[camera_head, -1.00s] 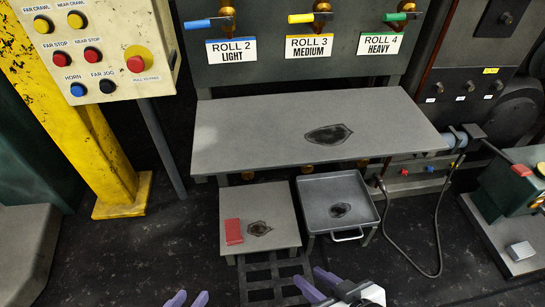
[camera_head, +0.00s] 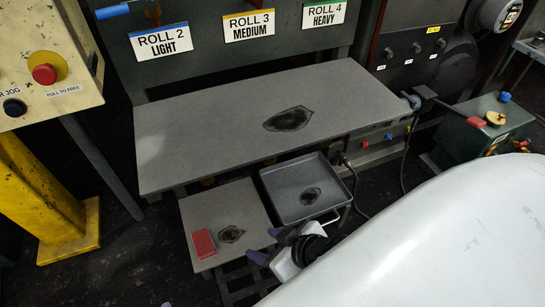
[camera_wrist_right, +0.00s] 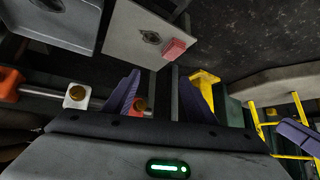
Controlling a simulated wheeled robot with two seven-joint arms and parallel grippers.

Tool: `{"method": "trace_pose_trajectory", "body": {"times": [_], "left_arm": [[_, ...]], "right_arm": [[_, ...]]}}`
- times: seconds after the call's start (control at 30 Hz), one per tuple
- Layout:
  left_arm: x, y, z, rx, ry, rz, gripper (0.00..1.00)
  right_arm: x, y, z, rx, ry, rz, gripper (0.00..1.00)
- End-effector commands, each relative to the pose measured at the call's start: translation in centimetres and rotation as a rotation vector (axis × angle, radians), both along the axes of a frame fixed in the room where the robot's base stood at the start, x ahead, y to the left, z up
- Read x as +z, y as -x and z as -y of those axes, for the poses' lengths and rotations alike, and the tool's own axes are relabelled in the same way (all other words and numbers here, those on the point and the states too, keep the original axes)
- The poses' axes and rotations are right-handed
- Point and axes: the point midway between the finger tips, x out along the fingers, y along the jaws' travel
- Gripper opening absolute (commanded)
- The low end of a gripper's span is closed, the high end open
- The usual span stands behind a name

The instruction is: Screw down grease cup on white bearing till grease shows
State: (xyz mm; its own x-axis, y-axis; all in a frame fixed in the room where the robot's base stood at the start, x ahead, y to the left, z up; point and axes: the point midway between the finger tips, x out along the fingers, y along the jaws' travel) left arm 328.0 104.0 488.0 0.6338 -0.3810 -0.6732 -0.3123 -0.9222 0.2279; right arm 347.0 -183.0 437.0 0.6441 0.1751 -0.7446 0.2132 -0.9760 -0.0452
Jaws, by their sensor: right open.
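The white bearing (camera_wrist_right: 77,101) shows in the right wrist view, left of my fingers, on a grey shaft. A round brass grease cup (camera_wrist_right: 76,92) sits on it. Whether grease shows is too small to tell. My right gripper (camera_wrist_right: 157,98) is open, its purple fingers spread, with an orange block with a brass cap (camera_wrist_right: 140,106) showing between them. In the head view my right gripper (camera_head: 272,245) is below the small tray, and I cannot see the white bearing there. Only a purple tip of my left gripper (camera_head: 167,304) shows at the bottom edge.
A grey bench (camera_head: 215,130) spans the middle. Below it are a low step with a red block (camera_head: 203,243) and a dark tray (camera_head: 268,189). A yellow post (camera_head: 45,205) stands left. My white arm covers the lower right. Another orange block (camera_wrist_right: 9,84) is on the shaft.

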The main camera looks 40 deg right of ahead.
Motion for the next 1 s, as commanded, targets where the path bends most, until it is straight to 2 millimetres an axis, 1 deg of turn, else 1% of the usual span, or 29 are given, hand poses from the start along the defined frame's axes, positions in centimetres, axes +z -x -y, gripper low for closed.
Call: {"method": "trace_pose_trajectory", "body": {"times": [0.03, 0.17, 0.27, 0.33, 0.43, 0.53, 0.6, 0.73, 0.8, 0.87, 1.0], "left_arm": [[-0.1, -0.1, 0.1, -0.003, 0.001, 0.001, 0.51], [-0.1, -0.1, 0.3, -0.009, 0.004, 0.0, 0.51], [-0.2, -0.1, 0.4, -0.016, 0.005, -0.002, 0.51], [-0.3, -0.2, 0.5, -0.022, 0.006, -0.003, 0.51], [-0.4, -0.2, 0.8, -0.033, 0.009, -0.007, 0.51], [-0.5, -0.2, 1.1, -0.046, 0.013, -0.008, 0.51], [-0.5, -0.2, 1.2, -0.052, 0.015, -0.01, 0.51], [-0.5, -0.2, 1.4, -0.062, 0.016, -0.014, 0.51], [-0.5, -0.2, 1.5, -0.065, 0.017, -0.016, 0.51], [-0.5, -0.2, 1.6, -0.067, 0.018, -0.015, 0.51], [-0.3, -0.2, 1.8, -0.069, 0.03, -0.007, 0.51]], "right_arm": [[-0.6, -0.9, 0.2, -0.005, -0.006, 0.03, 0.51], [-1.5, -3.2, 0.8, -0.02, -0.018, 0.123, 0.51], [-2.3, -5.1, 1.7, -0.042, -0.025, 0.21, 0.51], [-2.9, -6.6, 2.6, -0.065, -0.026, 0.284, 0.51], [-3.7, -8.9, 4.9, -0.121, -0.019, 0.418, 0.51], [-4.1, -10.6, 7.9, -0.199, 0.008, 0.567, 0.51], [-4.1, -11.1, 10.0, -0.254, 0.035, 0.657, 0.51], [-4.0, -11.2, 13.0, -0.334, 0.085, 0.775, 0.51], [-3.9, -11.0, 14.0, -0.361, 0.105, 0.812, 0.51], [-3.8, -11.0, 14.6, -0.377, 0.116, 0.834, 0.51], [-3.8, -11.9, 15.2, -0.387, 0.125, 0.852, 0.51]]}}
